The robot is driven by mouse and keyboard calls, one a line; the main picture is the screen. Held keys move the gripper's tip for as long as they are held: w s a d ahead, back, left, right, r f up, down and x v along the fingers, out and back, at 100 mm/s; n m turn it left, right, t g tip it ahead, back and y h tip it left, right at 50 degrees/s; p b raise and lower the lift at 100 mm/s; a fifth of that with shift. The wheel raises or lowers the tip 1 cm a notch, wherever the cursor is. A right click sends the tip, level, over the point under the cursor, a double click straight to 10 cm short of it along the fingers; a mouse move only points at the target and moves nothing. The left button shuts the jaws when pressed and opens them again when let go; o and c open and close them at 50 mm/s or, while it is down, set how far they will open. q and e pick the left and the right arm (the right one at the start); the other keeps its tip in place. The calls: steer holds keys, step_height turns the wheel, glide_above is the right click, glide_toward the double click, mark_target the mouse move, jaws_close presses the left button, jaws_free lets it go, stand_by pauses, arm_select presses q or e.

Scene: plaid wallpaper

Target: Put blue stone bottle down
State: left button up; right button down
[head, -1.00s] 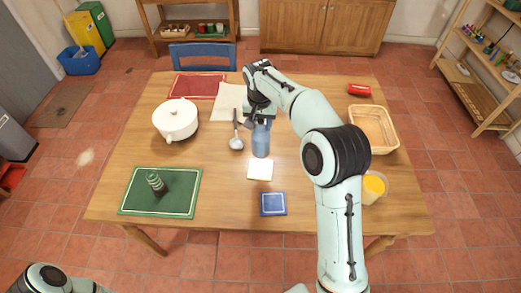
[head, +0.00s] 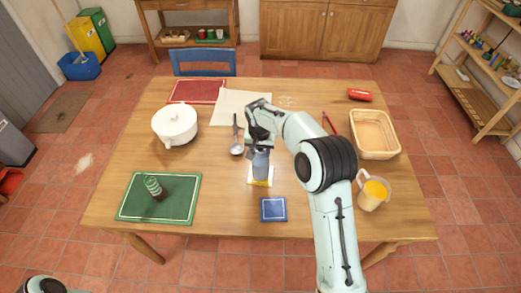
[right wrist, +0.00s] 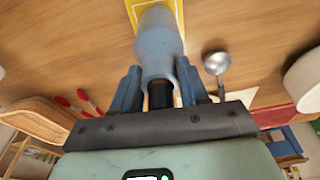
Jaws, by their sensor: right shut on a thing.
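The blue stone bottle (head: 260,165) is upright over a white and yellow square mat (head: 260,183) near the front middle of the table. My right gripper (head: 260,143) is above it, shut on its upper part. In the right wrist view the bottle (right wrist: 158,45) extends from between the fingers (right wrist: 160,88), with its base over the yellow mat (right wrist: 137,12). I cannot tell whether the base touches the mat. My left gripper is out of view.
A ladle (head: 236,145) lies left of the bottle, and a blue square mat (head: 273,209) lies in front. A white pot (head: 174,124), a green mat (head: 130,207) with a dark green item (head: 155,187), a basket (head: 375,132) and a glass jug (head: 372,195) stand farther out.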

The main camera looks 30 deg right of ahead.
steer(key=shift+f, duration=0.1)
steer(key=c, duration=0.6)
jaws_free()
steer(key=shift+o, duration=0.2)
step_height(320, 180, up, 12)
steer(key=s+a, duration=0.1)
steer(key=shift+s+p, duration=0.25)
steer(key=shift+p, duration=0.15)
